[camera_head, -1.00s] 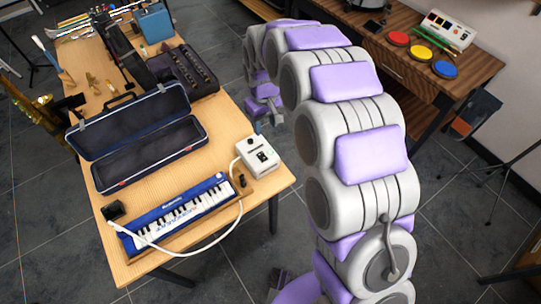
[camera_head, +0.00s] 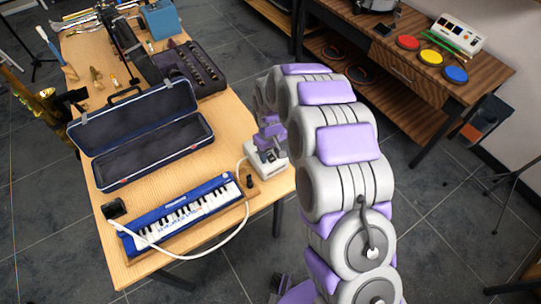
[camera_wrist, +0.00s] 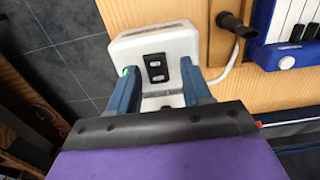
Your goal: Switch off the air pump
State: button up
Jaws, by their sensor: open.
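The air pump is a small white box (camera_head: 258,163) at the right edge of the table in the head view, partly hidden by my gripper (camera_head: 269,138). In the wrist view the pump (camera_wrist: 178,48) lies ahead of my gripper (camera_wrist: 157,80). Its black rocker switch (camera_wrist: 156,67) shows between my two blue fingers. The fingers are apart and reach over the pump's near part with nothing between them but the switch area. A green spot shows at the left finger's tip. I cannot tell whether a finger touches the pump or which way the switch is set.
A blue melodica (camera_head: 184,215) with a white hose (camera_head: 196,255) lies on the table (camera_head: 150,187), the hose reaching the pump. A black mouthpiece (camera_wrist: 231,22) stands beside the pump. An open dark case (camera_head: 150,150) lies behind. A wooden desk (camera_head: 445,85) stands at the right.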

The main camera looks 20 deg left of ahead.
jog(key=shift+a+f, duration=0.1)
jog(key=shift+f, duration=0.45)
jog(key=shift+d, duration=0.9)
jog(key=shift+a, duration=0.65)
jog(key=c, duration=0.7)
jog(key=shift+d, duration=0.2)
grip_shut()
